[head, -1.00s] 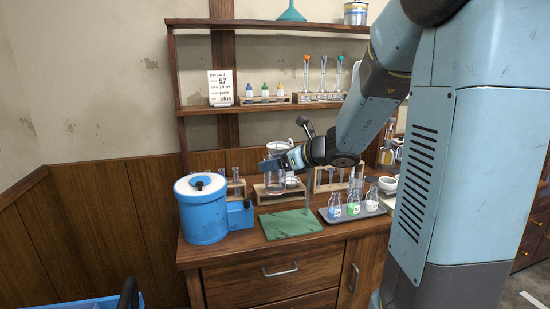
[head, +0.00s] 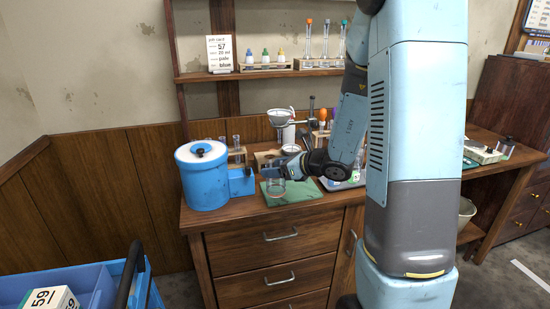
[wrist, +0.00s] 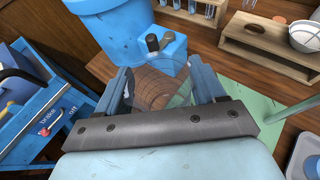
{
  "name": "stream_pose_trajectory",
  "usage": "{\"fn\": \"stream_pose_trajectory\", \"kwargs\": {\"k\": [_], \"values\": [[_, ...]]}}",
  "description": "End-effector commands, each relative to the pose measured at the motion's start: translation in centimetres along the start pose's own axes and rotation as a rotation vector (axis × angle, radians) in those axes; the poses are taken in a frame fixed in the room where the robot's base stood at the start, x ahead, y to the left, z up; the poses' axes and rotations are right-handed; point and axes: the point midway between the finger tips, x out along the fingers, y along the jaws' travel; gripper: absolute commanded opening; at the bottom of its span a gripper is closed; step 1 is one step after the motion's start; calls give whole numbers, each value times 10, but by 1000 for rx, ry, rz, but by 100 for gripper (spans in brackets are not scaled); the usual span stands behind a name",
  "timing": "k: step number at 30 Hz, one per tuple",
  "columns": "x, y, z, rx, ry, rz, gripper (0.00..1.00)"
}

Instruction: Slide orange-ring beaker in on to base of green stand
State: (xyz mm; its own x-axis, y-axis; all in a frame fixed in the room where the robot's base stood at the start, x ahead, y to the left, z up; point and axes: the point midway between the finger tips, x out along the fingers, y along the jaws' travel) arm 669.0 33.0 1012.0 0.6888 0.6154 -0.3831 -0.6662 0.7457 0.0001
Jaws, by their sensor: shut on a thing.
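My gripper (head: 275,171) is shut on a clear glass beaker (head: 275,188), low over the left part of the green stand's base (head: 307,195). In the wrist view, the beaker (wrist: 155,90) is see-through between the two fingers (wrist: 160,82), with brown wood showing through it. Its orange ring cannot be made out. The green base (wrist: 262,92) lies to its right there, and the stand's pale rod (wrist: 292,109) rises at the right. I cannot tell whether the beaker touches the base. My arm hides part of the stand in the head view.
A blue tank (head: 202,175) with a blue box (head: 241,183) stands close left of the beaker. A wooden rack (wrist: 262,38) and a tube rack are behind. A tray (head: 340,184) is to the right, partly hidden by my arm. A blue cart (head: 95,285) is front left.

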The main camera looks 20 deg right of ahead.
Motion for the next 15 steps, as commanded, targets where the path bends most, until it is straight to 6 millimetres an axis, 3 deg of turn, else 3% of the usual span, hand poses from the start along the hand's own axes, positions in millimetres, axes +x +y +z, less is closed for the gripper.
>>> {"fn": "stream_pose_trajectory", "kwargs": {"k": [8, 15], "values": [[14, 0, -35, 4, 3, 0, 21], [26, -29, -28, -1, 0, -2, 21]]}}
